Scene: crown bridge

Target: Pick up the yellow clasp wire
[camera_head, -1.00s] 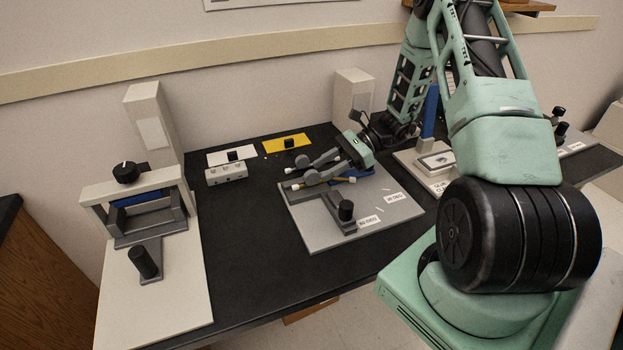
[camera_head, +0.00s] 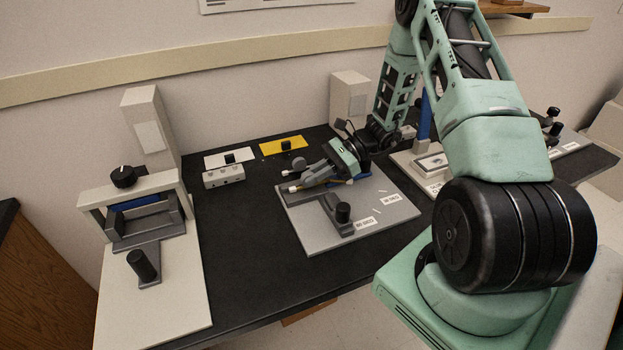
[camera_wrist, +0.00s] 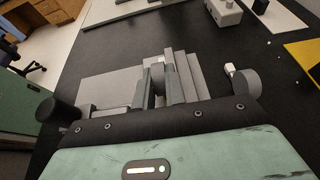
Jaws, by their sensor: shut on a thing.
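My gripper (camera_head: 308,177) reaches in over the grey plate (camera_head: 322,238), its two fingers close together; they also show in the wrist view (camera_wrist: 159,82). It is shut on a thin piece at the plate's far side. A thin yellowish length, apparently the yellow clasp wire (camera_head: 349,182), shows beside and under the fingers. Most of it is hidden, and the exact grip point is not visible. A small white tip (camera_head: 293,189) shows near the fingertips. I cannot tell whether the wire is clear of the plate.
A black knob (camera_head: 343,212) stands on a grey fixture on the plate. A yellow card (camera_head: 272,149), a white card (camera_head: 216,160) and a grey block (camera_head: 223,177) lie behind to the left. A press-like stand (camera_head: 145,206) is at left. Black tabletop (camera_head: 247,235) between is clear.

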